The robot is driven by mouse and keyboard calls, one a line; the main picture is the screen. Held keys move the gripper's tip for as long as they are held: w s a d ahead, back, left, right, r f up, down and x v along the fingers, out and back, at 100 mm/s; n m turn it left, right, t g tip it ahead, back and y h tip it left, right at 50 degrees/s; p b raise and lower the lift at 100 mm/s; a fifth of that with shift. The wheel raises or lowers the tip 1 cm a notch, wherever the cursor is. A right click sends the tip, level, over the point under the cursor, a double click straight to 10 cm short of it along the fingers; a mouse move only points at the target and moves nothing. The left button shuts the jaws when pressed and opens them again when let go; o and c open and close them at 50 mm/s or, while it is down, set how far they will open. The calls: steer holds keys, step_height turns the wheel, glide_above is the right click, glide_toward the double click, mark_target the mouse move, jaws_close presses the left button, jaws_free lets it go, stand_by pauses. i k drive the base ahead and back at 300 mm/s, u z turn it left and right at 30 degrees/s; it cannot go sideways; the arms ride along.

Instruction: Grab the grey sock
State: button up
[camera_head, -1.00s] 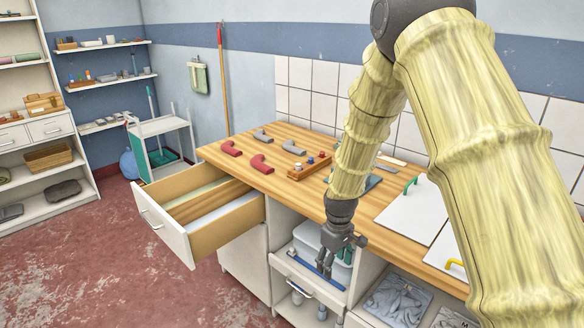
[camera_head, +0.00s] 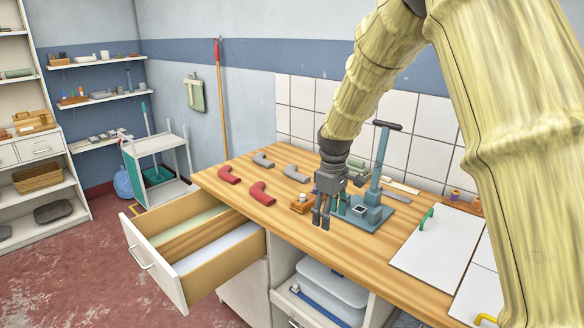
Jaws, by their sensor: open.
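Two grey sock-shaped pieces lie flat on the wooden worktop: one (camera_head: 263,159) near its back-left part, the other (camera_head: 297,173) a little to its right and nearer. My gripper (camera_head: 322,221) is open and empty, fingers pointing down over the worktop. It is to the right of both grey pieces and nearer the front edge, apart from them. My gripper covers part of a small wooden tray and of a blue-grey press. Both grey pieces are in full view.
Two red sock-shaped pieces (camera_head: 262,194) lie left of my gripper. The press (camera_head: 372,205) with its tall lever stands just right of it. White boards (camera_head: 438,250) lie farther right. An open drawer (camera_head: 190,262) juts out below the worktop at left.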

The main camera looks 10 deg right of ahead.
mark_target(290, 170)
steer(key=i, duration=1.55)
